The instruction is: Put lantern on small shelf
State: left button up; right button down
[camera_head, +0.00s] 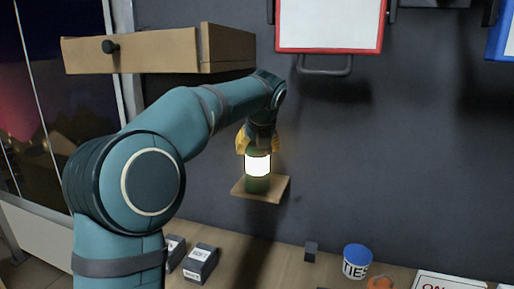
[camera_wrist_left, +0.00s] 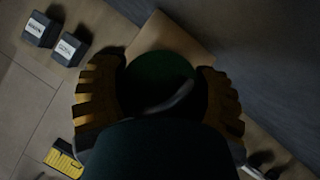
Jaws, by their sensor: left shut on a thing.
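The lantern (camera_head: 258,163) has a glowing white middle and a green top and base. It looks upright at the small wooden shelf (camera_head: 279,188) on the dark wall, with its base over the board in the head view. I cannot tell whether the base touches the board. My left gripper (camera_head: 258,143) is shut on the lantern's upper part from above, with yellow fingers on both sides. The left wrist view shows the lantern's green top (camera_wrist_left: 160,66) between the fingers, with the shelf (camera_wrist_left: 187,42) behind it. My right gripper is not in view.
A wooden drawer unit (camera_head: 150,50) hangs at upper left, close to my left arm. A red-framed whiteboard (camera_head: 330,22) hangs on the wall at upper right. The bench below (camera_head: 245,245) holds dark boxes (camera_head: 200,262) and a blue-lidded tin (camera_head: 357,263).

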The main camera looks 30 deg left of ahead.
pick_arm(q)
jog(key=o, duration=1.4)
jog(key=shift+c, duration=0.2)
jog(key=shift+s+d+r, duration=0.1)
jog(key=shift+r, duration=0.25)
jog(key=s+d, duration=0.8)
jog(key=s, duration=0.1)
jog(key=shift+d+r+b, duration=0.15)
jog(key=shift+r+b, duration=0.1)
jog(key=shift+b, duration=0.05)
